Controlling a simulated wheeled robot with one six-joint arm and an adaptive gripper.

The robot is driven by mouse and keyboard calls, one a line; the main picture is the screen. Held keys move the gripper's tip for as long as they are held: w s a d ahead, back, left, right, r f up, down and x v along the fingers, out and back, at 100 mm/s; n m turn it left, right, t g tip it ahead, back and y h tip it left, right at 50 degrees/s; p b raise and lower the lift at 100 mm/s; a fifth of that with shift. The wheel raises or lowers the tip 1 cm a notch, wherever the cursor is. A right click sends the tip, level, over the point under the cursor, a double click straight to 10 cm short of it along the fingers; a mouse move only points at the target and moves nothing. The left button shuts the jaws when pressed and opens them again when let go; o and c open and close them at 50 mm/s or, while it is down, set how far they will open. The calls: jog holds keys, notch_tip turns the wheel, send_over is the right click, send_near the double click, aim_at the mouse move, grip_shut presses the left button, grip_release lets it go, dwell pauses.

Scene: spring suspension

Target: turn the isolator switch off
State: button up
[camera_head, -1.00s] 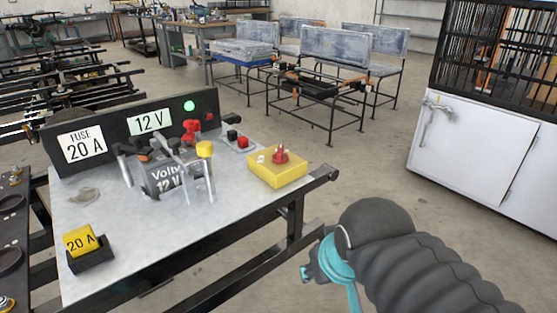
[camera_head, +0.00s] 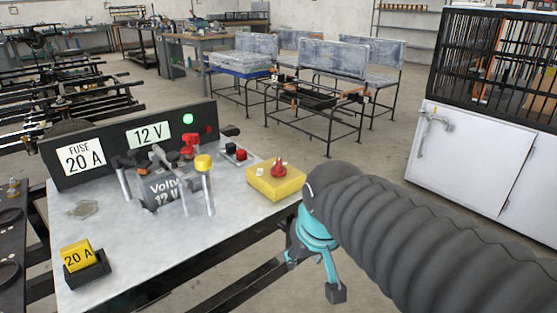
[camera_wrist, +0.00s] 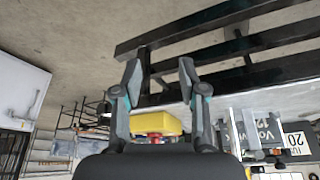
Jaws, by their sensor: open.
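The isolator switch is a yellow box (camera_head: 276,183) with a red knob (camera_head: 279,167) on top, at the right end of the metal bench top. In the wrist view, which looks upside down, the yellow box (camera_wrist: 157,122) shows between the finger bases, with part of the red knob at its lower edge. My gripper (camera_head: 318,262) is in front of and below the bench's right corner, apart from the box. In the wrist view my gripper (camera_wrist: 160,75) has its two fingers spread, with nothing between the tips but the bench frame behind.
The bench top (camera_head: 130,255) carries a motor-like unit (camera_head: 168,188) with clamps, a 20 A fuse block (camera_head: 82,262), and red and black terminals (camera_head: 236,153). A panel (camera_head: 130,140) with a green lamp stands behind. The bench's dark frame is close to my gripper.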

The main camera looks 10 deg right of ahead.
jog(key=w+a+r+m, duration=0.1)
jog(key=w+r, duration=0.4)
jog(key=w, duration=0.5)
jog(key=w+r, duration=0.5)
jog(key=w, duration=0.5)
jog(key=m+h, duration=0.1)
send_near(279, 162)
jog(key=a, duration=0.2)
notch_tip(279, 162, up, 5)
jog(key=s+m, duration=0.1)
jog(key=m, duration=0.1)
jog(key=x, duration=0.4)
jog(key=d+x, duration=0.1)
jog(key=x, duration=0.4)
jog(key=s+x, duration=0.1)
jog(key=x, duration=0.4)
jog(key=shift+w+d+f+b, duration=0.1)
jog(key=shift+d+f+b, duration=0.15)
jog(key=shift+b, duration=0.15)
grip_shut()
